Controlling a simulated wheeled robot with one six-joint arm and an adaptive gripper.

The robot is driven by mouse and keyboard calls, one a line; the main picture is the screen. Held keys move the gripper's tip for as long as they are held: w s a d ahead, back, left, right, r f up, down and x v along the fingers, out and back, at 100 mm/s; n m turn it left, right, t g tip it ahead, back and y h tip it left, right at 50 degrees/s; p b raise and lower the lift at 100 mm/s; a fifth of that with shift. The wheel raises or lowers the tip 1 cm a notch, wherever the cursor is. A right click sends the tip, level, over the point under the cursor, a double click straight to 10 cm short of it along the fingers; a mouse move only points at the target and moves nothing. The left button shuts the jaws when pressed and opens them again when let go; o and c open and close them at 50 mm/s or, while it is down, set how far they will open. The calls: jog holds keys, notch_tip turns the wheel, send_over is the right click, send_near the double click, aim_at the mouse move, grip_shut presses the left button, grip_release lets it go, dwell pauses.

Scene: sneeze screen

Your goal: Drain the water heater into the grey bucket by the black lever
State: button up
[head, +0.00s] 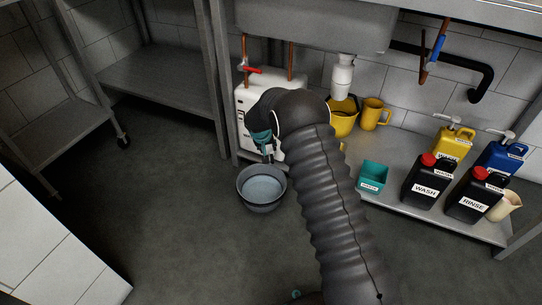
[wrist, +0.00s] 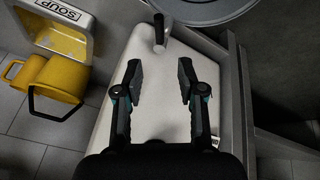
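The white water heater (head: 243,103) stands on the low shelf under the sink. My arm hides much of its front. The grey bucket (head: 262,203) stands on the floor in front of it, with a pale bluish surface inside. The bucket rim also shows at the top of the wrist view (wrist: 205,20). A short dark piece (wrist: 159,30) sticks out from the heater's white face; it may be the black lever or the drain tap. My gripper (wrist: 160,72) is open and empty, its fingertips short of that piece. In the head view my gripper (head: 265,146) is partly hidden by my wrist.
A red-handled valve (head: 252,69) sits on the copper pipe above the heater. Yellow jugs (head: 374,114), a teal bin (head: 373,176) and black WASH (head: 424,187) and RINSE (head: 474,197) canisters stand to the right. The floor left of the bucket is clear.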

aim_at(272, 156)
jog(key=x, duration=0.9)
jog(key=shift+d, duration=0.1)
grip_shut()
